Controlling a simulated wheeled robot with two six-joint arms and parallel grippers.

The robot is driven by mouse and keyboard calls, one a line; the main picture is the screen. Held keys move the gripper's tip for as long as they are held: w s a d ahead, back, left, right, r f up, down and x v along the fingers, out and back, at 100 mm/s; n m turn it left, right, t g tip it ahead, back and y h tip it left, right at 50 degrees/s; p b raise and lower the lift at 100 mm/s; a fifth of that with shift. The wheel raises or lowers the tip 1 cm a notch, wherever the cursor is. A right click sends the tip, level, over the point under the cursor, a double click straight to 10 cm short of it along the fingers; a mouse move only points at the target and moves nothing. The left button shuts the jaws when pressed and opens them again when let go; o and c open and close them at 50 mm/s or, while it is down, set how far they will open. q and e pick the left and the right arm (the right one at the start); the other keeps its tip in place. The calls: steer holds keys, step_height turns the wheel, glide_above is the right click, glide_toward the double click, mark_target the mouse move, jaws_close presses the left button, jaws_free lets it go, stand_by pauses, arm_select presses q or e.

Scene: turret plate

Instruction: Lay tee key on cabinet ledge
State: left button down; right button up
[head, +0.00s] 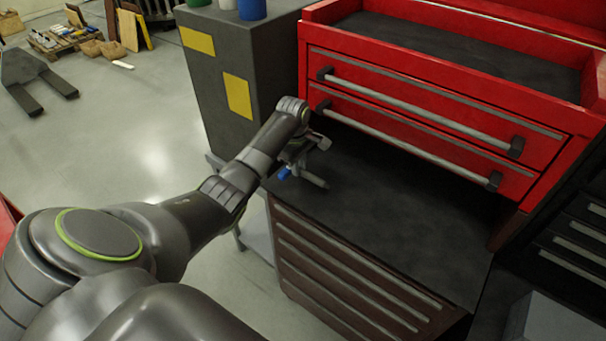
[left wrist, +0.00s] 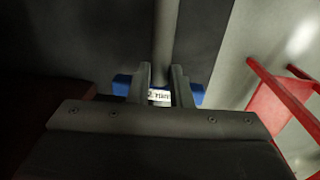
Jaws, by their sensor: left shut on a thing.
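The tee key has a blue cross handle (head: 284,173) and a grey shaft (head: 314,181). My left gripper (head: 295,167) is shut on it over the near left corner of the cabinet ledge (head: 400,205), a flat dark top. In the left wrist view, the fingers (left wrist: 160,86) close around the middle of the handle. Blue ends (left wrist: 122,86) stick out on both sides, a white label shows between the fingers, and the shaft (left wrist: 165,40) points away. I cannot tell whether the key touches the ledge. My right gripper is not in view.
Red drawers (head: 430,110) with long bar handles rise behind the ledge. A grey cabinet (head: 240,75) with yellow labels and several cups on top stands to the left. Brown drawers (head: 350,275) lie below. The ledge's middle and right are clear.

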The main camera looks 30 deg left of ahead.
arm_select(q)
steer(key=shift+f, duration=0.35)
step_height(320, 180, down, 2)
steer(key=shift+f, duration=0.7)
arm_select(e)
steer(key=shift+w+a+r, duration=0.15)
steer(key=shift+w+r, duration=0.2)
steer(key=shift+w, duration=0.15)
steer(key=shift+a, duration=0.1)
arm_select(q)
steer(key=c, duration=1.3)
jaws_free()
steer(key=shift+f, duration=0.1)
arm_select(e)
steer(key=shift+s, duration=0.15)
